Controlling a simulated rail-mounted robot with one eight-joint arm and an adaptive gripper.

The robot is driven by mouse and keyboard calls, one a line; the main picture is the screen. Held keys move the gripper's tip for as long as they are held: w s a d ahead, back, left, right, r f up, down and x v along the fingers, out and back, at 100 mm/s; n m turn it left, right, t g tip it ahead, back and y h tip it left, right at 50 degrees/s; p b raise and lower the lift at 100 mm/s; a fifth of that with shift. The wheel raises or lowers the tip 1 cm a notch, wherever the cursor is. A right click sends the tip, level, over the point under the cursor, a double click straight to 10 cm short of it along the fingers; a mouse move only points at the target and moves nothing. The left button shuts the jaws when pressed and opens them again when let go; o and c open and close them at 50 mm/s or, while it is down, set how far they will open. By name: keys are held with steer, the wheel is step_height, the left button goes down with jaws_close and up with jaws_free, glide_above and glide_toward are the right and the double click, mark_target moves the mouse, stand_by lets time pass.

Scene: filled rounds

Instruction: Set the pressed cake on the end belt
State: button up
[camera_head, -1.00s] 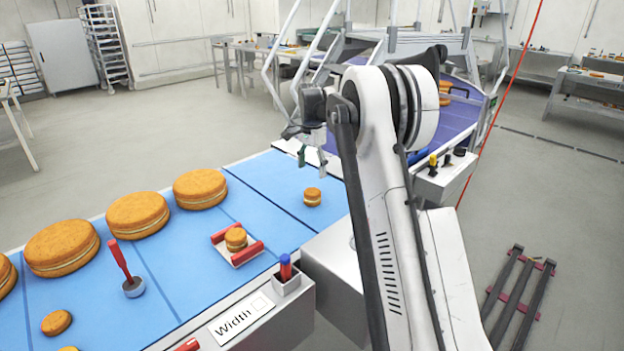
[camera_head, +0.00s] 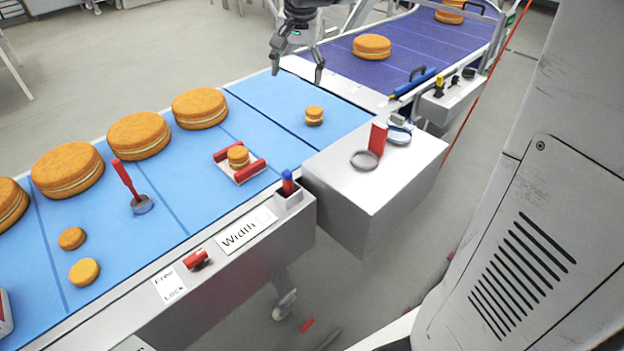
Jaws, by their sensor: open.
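A small filled cake (camera_head: 314,116) stands alone on the far blue belt section (camera_head: 350,118). Another small filled cake (camera_head: 239,157) sits between the red bars of a small cradle (camera_head: 252,171). I cannot tell by looks which one is pressed. A purple belt (camera_head: 335,62) runs on beyond the blue one, with a larger filled cake (camera_head: 372,47) on it. My gripper (camera_head: 297,76) is open and empty, above the far end of the blue belt, beyond and apart from the lone small cake.
Several large cakes (camera_head: 200,108) line the blue belt's far side. A red-handled tool (camera_head: 130,185) stands on the belt near two small rounds (camera_head: 84,272). A metal box (camera_head: 375,175) with a red block (camera_head: 378,138) and rings adjoins the near edge. A blue-handled bar (camera_head: 414,83) lies beside the purple belt.

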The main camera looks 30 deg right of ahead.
steer(key=s+a+f+n+t, duration=0.1)
steer(key=s+a+f+n, duration=0.1)
steer(key=s, duration=0.6)
steer(key=s+a+f+n+t, duration=0.1)
steer(key=s+a+f+n, duration=0.2)
steer(key=s, duration=0.6)
steer(key=s+a+f+n+t, duration=0.1)
steer(key=s+a, duration=0.3)
steer(key=s, duration=0.5)
steer(key=shift+s+a+f+n+t+y, duration=0.2)
steer(key=shift+a+f+n+t+y, duration=0.15)
steer(key=shift+f+n, duration=0.45)
steer(key=shift+d+r, duration=0.1)
